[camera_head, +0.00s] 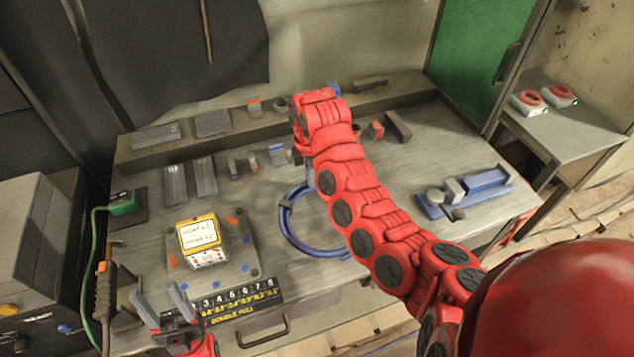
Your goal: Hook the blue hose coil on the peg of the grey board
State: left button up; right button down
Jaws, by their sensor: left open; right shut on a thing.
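The blue hose coil (290,236) is a loop with a dark band on its left side, at the middle of the workbench. Its right part is hidden behind my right arm. My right gripper (309,181) is mostly hidden behind its own red arm, at the top of the coil, and is shut on it. Whether the coil touches the bench is unclear. My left gripper (155,290) is open and empty at the bench's front left edge. A grey panel with orange and blue spots (241,268) lies left of the coil; I cannot tell whether it is the grey board. No peg is clearly visible.
A yellow-and-white device (203,242) stands on the spotted panel. A blue vise-like tool (466,192) lies on the right of the workbench (395,178). Small metal parts line the back ledge. A green box (124,203) with a cable is at left.

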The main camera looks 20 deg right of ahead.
jog(key=shift+w+d, duration=0.6)
jog(key=shift+d, duration=0.3)
jog(key=f+p, duration=0.2)
jog(key=p, duration=0.1)
jog(key=shift+w+d+f, duration=0.15)
jog(key=shift+d+f, duration=0.15)
jog(key=shift+f, duration=0.3)
jog(key=shift+f, duration=0.1)
jog(key=c, duration=0.8)
grip_release()
jog(key=shift+f, duration=0.1)
jog(key=shift+o, duration=0.2)
